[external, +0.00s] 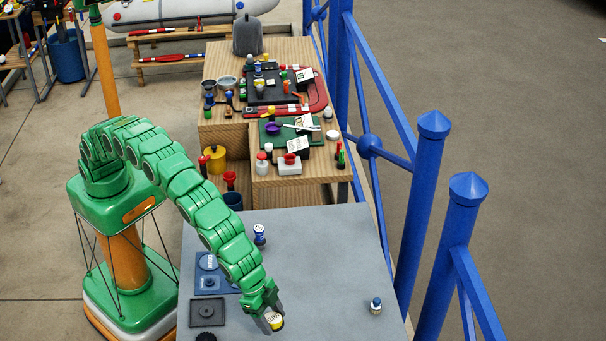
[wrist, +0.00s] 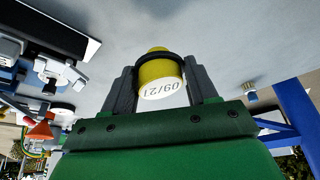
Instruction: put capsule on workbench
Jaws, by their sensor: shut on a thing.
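The capsule is a small yellow cylinder with a dark band and a white end marked with figures; in the wrist view the capsule (wrist: 160,76) is between the two grey fingers. My gripper (wrist: 162,88) is shut on it. In the external view my gripper (external: 268,312) points down over the front of the grey-topped workbench (external: 325,260), with the capsule (external: 275,320) at its tips. I cannot tell whether the capsule touches the bench top or hangs just above it.
A blue-and-white bottle (external: 259,234), a blue plate (external: 208,273) and a dark square plate (external: 207,311) lie left on the bench. A small blue-capped jar (external: 375,306) stands right. Between them the top is clear. A cluttered wooden table (external: 300,174) is behind; blue railing (external: 430,210) runs right.

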